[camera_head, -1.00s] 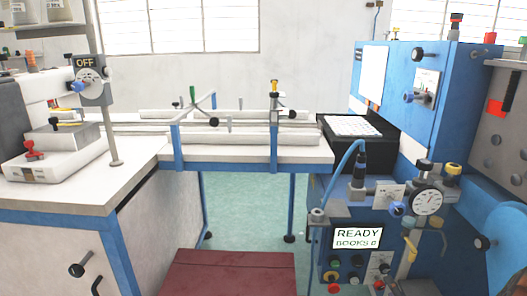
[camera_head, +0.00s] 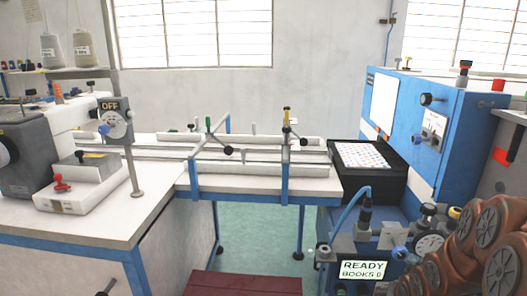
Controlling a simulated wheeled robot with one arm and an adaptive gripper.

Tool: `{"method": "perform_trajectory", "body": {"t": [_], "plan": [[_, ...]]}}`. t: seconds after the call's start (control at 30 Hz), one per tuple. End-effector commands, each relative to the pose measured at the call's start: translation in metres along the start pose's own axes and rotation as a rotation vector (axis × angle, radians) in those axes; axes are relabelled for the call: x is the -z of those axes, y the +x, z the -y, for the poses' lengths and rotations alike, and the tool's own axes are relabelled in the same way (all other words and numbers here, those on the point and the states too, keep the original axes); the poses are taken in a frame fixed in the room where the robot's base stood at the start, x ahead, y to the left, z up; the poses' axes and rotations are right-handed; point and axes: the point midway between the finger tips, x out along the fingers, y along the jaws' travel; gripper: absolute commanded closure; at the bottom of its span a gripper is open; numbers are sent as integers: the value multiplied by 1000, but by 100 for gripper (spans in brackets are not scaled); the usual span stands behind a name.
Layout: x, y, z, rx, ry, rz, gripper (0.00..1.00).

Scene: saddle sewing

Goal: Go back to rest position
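Part of my arm shows as brown-orange links with grey round caps in the lower right corner. My gripper is not in view, so whether it is open or shut and whether it holds anything is hidden. The blue machine (camera_head: 440,150) stands at the right, partly covered by my arm. Its screen (camera_head: 363,270) reads "READY BOOKS 0". A white sewing unit (camera_head: 75,190) with a dial marked "OFF" (camera_head: 115,118) sits on the left bench.
A feed table (camera_head: 265,188) with rails and clamps spans the middle. A black tray (camera_head: 370,185) with a patterned sheet is at its right end. The floor (camera_head: 260,235) shows beneath. A dark red platform (camera_head: 245,285) is at the front. Thread cones (camera_head: 84,48) stand at the back left.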

Motion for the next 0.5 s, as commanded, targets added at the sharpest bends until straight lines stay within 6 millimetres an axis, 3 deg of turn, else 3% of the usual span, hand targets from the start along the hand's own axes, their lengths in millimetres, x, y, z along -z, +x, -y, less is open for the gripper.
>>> {"method": "perform_trajectory", "body": {"t": [0.03,0.27,0.5], "plan": [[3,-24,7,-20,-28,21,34],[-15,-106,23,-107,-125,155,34],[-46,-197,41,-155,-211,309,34]]}}
